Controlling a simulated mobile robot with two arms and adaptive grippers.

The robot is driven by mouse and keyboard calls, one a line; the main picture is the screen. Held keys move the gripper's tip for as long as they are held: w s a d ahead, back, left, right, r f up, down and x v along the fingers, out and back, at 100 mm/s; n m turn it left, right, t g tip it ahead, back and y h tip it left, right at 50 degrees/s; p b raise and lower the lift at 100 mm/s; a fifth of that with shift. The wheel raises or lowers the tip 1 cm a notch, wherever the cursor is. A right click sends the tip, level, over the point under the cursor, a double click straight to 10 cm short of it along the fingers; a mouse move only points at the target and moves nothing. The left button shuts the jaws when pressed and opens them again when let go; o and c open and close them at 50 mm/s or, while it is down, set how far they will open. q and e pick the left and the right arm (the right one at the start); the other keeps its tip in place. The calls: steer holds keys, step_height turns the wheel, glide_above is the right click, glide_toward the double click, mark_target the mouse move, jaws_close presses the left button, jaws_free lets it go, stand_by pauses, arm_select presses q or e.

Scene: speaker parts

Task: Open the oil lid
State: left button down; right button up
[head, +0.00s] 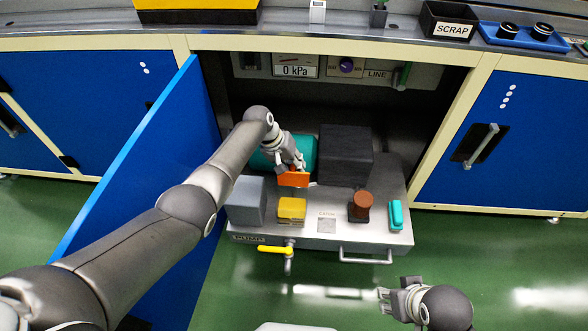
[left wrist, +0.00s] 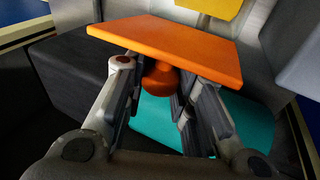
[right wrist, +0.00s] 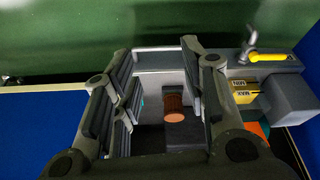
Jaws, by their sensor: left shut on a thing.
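The orange lid (head: 293,179) is a flat plate among the parts on the grey pump unit, in front of the teal cylinder (head: 301,150). In the left wrist view the orange plate (left wrist: 170,45) has a round orange knob (left wrist: 161,82) between the fingers. My left gripper (head: 294,166) is shut on the knob. The plate looks tilted; I cannot tell whether it touches anything below. My right gripper (head: 384,298) is open and empty, over the floor in front of the unit; its spread fingers show in the right wrist view (right wrist: 160,85).
The pump unit (head: 345,238) carries a grey block (head: 247,201), a yellow block (head: 291,210), a brown-red cap (head: 361,204), a teal piece (head: 396,215) and a black box (head: 345,155). A yellow-handled tap (head: 275,249) sticks out in front. The blue door (head: 150,170) stands open at left.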

arm_select(q)
steer(key=shift+w, duration=0.1)
arm_select(e)
steer(key=shift+v, duration=0.8)
arm_select(q)
steer(key=c, duration=1.2)
jaws_free()
arm_select(e)
steer(key=shift+w, duration=0.1)
arm_select(q)
steer(key=v, duration=1.2)
